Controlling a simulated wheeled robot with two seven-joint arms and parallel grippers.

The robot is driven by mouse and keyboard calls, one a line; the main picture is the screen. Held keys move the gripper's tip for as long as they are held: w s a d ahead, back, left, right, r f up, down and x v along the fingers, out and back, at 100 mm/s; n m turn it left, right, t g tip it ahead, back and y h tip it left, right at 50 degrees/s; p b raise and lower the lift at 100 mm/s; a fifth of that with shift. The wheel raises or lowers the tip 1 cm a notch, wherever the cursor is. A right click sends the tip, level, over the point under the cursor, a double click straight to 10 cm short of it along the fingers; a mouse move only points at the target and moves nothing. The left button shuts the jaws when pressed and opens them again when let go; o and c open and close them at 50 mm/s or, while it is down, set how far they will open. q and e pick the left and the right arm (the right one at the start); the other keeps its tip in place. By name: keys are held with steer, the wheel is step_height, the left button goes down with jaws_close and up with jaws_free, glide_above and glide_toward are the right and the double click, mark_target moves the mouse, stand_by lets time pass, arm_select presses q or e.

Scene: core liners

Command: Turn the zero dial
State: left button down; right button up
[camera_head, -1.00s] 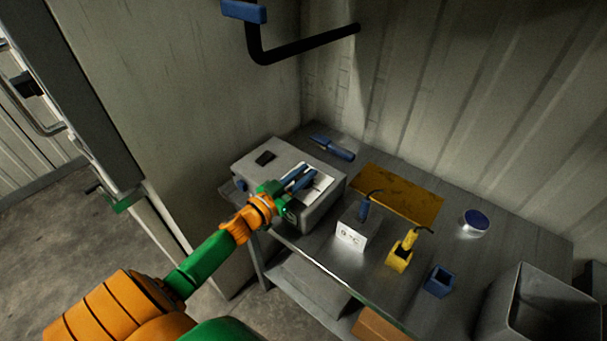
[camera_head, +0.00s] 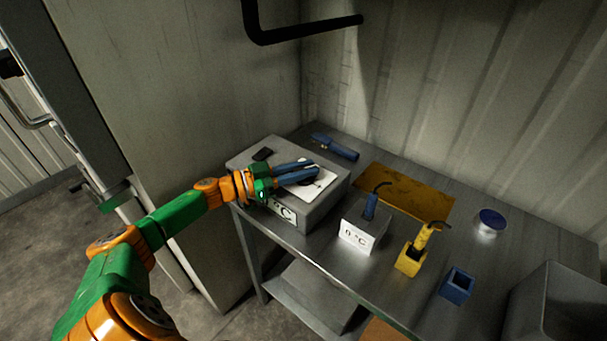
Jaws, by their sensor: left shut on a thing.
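The grey box (camera_head: 318,211) stands at the left end of the metal bench, with a white panel (camera_head: 323,187) on its top and a "°C" label on its front. My left gripper (camera_head: 314,167) reaches over the box from the left, its two blue fingers lying low above the white panel. It is shut on the zero dial at the panel; the fingers hide most of the dial, and its angle cannot be read. My right gripper is not in view.
On the bench (camera_head: 376,267) stand a white "0 °C" block (camera_head: 357,236) with a blue probe, a yellow holder (camera_head: 411,259) with a yellow probe, a blue cup (camera_head: 457,286) and a round tin (camera_head: 491,221). A yellow mat (camera_head: 406,194) and a blue-handled tool (camera_head: 336,147) lie behind.

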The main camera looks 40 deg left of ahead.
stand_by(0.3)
arm_select(q)
steer(key=c, duration=0.8)
jaws_free()
steer(key=shift+w, duration=0.1)
steer(key=shift+o, duration=0.2)
steer(key=shift+v, duration=3.55)
